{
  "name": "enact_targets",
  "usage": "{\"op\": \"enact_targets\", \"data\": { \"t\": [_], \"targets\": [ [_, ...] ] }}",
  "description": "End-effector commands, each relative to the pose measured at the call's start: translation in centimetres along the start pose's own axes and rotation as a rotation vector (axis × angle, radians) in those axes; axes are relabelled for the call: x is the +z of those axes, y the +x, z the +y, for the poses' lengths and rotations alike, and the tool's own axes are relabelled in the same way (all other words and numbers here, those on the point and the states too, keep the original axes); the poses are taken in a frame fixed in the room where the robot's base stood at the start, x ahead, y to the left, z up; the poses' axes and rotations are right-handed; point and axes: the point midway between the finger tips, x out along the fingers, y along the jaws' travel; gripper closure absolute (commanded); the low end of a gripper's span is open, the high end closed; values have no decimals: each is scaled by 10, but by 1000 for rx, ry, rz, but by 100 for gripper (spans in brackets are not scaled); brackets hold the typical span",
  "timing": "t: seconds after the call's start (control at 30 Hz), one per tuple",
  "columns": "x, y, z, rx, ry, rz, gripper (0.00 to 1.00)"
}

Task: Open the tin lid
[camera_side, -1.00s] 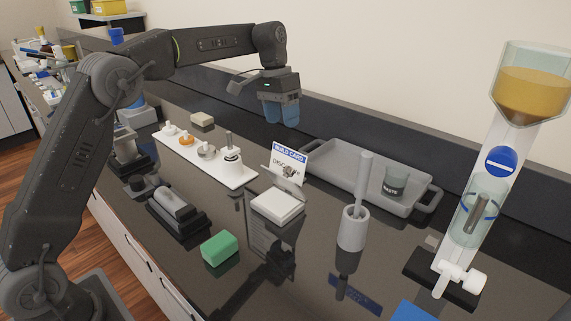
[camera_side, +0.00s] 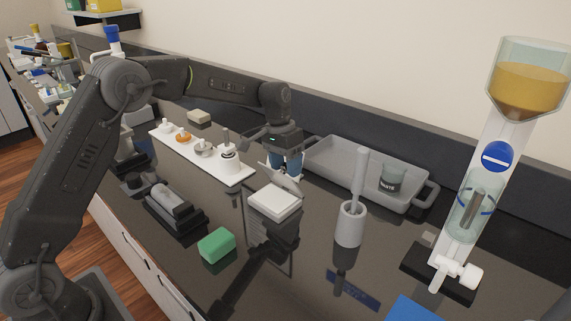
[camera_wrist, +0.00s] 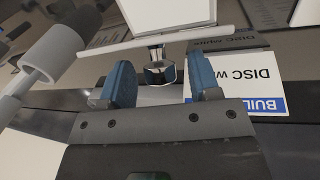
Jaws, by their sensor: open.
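A white square box (camera_side: 274,202), which I take to be the tin, sits on the dark bench in the side view. It shows at the top of the wrist view (camera_wrist: 168,12). A thin pale panel (camera_wrist: 105,48), probably the lid, is seen nearly edge-on beside it in the wrist view. A shiny dark metal knob (camera_wrist: 160,70) is at this panel. My gripper (camera_side: 287,168) is low behind the box, hiding part of the panel. In the wrist view its blue fingers (camera_wrist: 163,85) are open, one on each side of the knob, with gaps showing.
A build card (camera_wrist: 262,85) stands close to the right finger. A white tray (camera_side: 238,178) with several small items lies left of the box. A white holder with a rod (camera_side: 350,225), a grey tray (camera_side: 325,160) and a green block (camera_side: 216,245) are nearby.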

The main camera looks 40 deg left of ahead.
Motion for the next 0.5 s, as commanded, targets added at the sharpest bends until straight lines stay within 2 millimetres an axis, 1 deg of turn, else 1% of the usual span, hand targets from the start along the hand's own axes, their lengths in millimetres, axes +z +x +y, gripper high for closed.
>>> {"op": "enact_targets", "data": {
  "t": [0.13, 0.17, 0.5],
  "targets": [
    [0, 0, 0, 0, 0, 0, 43],
    [0, 0, 0, 0, 0, 0, 45],
    [0, 0, 0, 0, 0, 0, 78]
  ]
}}
